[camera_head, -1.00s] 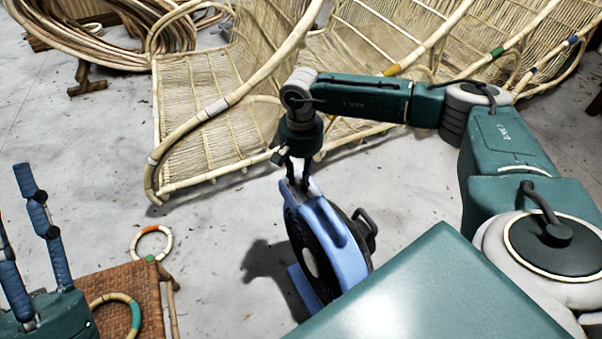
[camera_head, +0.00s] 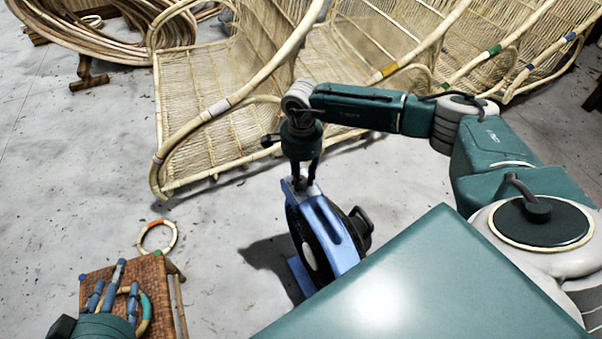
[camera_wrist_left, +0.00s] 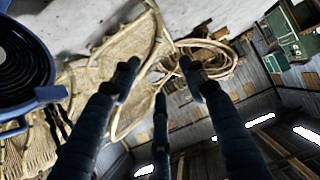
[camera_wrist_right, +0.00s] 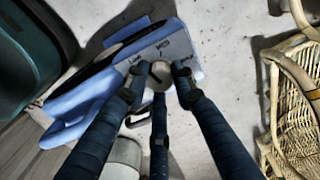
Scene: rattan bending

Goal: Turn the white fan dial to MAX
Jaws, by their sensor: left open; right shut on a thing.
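The blue fan (camera_head: 335,235) with a black round grille stands on the floor. The white dial (camera_wrist_right: 160,74) is on its top panel, with LOW, MED and MAX printed around it; MAX is on the right in the right wrist view. A dark mark on the dial shows, but I cannot tell its setting. My right gripper (camera_head: 304,182) comes down from above and is shut on the dial, its fingers around it (camera_wrist_right: 159,95). My left gripper (camera_head: 112,290) is open and empty above the woven stool. The fan's grille also shows in the left wrist view (camera_wrist_left: 22,65).
The woven stool (camera_head: 100,262) stands at lower left with a striped ring (camera_head: 145,312) on it; another ring (camera_head: 157,237) lies on the floor. Rattan chair frames (camera_head: 205,130) stand behind the fan. A teal surface (camera_head: 400,290) fills the lower right. Floor around the fan is mostly clear.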

